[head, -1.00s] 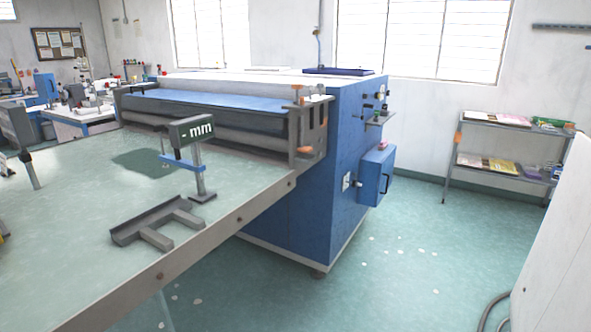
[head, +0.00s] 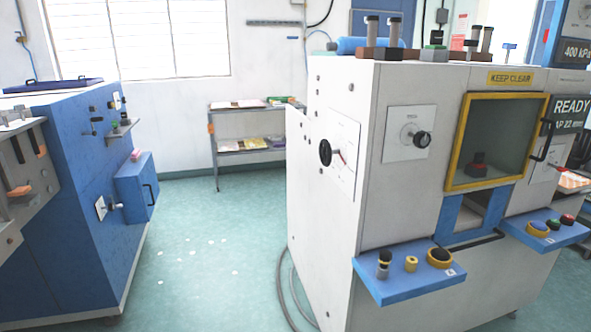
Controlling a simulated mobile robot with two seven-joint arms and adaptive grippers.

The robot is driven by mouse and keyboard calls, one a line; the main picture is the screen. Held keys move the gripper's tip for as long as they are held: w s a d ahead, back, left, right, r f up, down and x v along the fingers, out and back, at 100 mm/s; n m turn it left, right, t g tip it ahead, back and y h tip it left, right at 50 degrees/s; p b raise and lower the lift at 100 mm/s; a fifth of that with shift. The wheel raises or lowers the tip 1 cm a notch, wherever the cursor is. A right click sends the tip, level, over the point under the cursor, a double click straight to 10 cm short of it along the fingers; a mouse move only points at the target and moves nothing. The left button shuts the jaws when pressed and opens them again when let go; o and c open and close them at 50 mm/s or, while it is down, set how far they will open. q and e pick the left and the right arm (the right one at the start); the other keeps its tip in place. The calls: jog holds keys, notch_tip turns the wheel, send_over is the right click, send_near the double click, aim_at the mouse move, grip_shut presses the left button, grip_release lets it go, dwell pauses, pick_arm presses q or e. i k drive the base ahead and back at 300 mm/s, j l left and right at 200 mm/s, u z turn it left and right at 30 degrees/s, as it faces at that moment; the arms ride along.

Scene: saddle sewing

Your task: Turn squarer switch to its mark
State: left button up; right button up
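No label in view names the squarer, so I cannot tell which control is its switch. A small rotary switch on a white plate (head: 101,208) sits on the blue machine's side, beside a blue box with a black handle (head: 137,190). On the white machine, a black knob (head: 326,153) sits on a side plate with a red pointer or mark near it. Another black knob (head: 422,139) sits on a front dial plate. The marks are too small to read. Neither of my grippers is in view.
The white machine (head: 335,240) fills the right, with a yellow-framed window (head: 495,140) and blue button shelves (head: 405,285). The blue machine (head: 80,240) stands at the left. Between them is open green floor (head: 210,260), with a shelf rack (head: 245,148) behind and a hose by the white machine.

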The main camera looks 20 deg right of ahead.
aim_at(560, 169)
jog(key=z, duration=0.4)
jog(key=l+z, duration=0.1)
jog(key=z, duration=1.2)
jog(key=i+z, duration=0.1)
jog(key=z, duration=0.3)
jog(key=i+l, duration=0.25)
jog(key=i, duration=0.15)
jog(key=i+l+z, duration=0.1)
jog(key=i+l, duration=0.2)
jog(key=i, duration=0.1)
